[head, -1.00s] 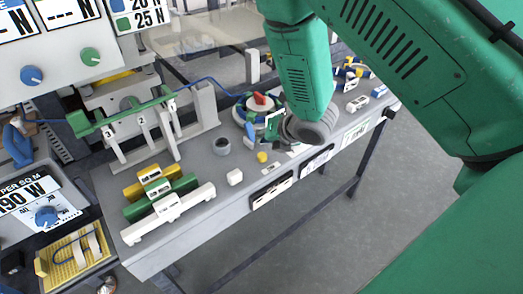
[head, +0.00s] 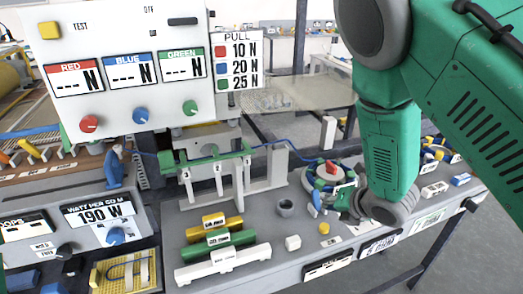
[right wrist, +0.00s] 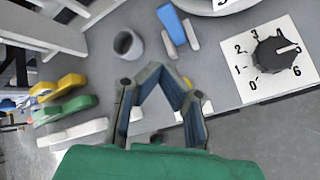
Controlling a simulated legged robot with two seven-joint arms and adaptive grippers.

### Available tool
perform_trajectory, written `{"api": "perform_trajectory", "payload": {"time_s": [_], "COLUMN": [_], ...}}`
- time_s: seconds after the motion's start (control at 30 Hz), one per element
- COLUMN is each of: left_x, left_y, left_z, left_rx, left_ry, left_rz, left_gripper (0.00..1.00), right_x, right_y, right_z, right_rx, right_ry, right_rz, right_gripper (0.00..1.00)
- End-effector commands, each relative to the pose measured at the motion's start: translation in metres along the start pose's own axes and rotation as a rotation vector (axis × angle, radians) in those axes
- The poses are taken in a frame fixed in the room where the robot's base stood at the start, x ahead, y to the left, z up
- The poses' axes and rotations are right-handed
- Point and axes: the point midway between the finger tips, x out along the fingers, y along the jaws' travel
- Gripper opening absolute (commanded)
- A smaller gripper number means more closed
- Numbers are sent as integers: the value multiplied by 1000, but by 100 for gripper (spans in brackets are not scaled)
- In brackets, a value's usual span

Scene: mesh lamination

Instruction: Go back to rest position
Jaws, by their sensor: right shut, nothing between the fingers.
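My right gripper (head: 348,203) hangs low over the grey bench (head: 272,225), beside the round station with the red knob (head: 331,167). In the right wrist view its fingers (right wrist: 157,72) meet at the tips with nothing between them. It is above the bench surface; I cannot tell the exact height. The right arm's green forearm (head: 390,150) comes down from the upper right and hides part of the bench. My left gripper is not in view.
Left of the gripper stand a grey cup (head: 286,208), a white block (head: 293,243) and yellow, green and white bars (head: 222,262). A numbered dial (right wrist: 275,55) shows in the right wrist view. A control panel (head: 130,60) stands at the back left.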

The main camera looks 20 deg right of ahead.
Motion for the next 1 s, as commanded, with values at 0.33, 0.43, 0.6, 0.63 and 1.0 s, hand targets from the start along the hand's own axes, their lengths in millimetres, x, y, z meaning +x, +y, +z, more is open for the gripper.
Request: {"api": "perform_trajectory", "payload": {"time_s": [0.33,0.43,0.6,0.63,1.0], "left_x": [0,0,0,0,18], "left_y": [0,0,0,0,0], "left_z": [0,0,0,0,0], "left_rx": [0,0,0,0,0], "left_ry": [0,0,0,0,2], "left_rz": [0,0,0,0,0], "left_gripper": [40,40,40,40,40], "right_x": [-4,-16,-46,-52,-98], "right_y": [-65,-96,-138,-144,-186], "right_z": [-81,-126,-197,-208,-301], "right_rx": [680,1060,1642,1727,2399], "right_ry": [53,36,-79,-107,-499], "right_rz": [-197,-331,-570,-610,-927], "right_gripper": [0,0,0,0,0]}}
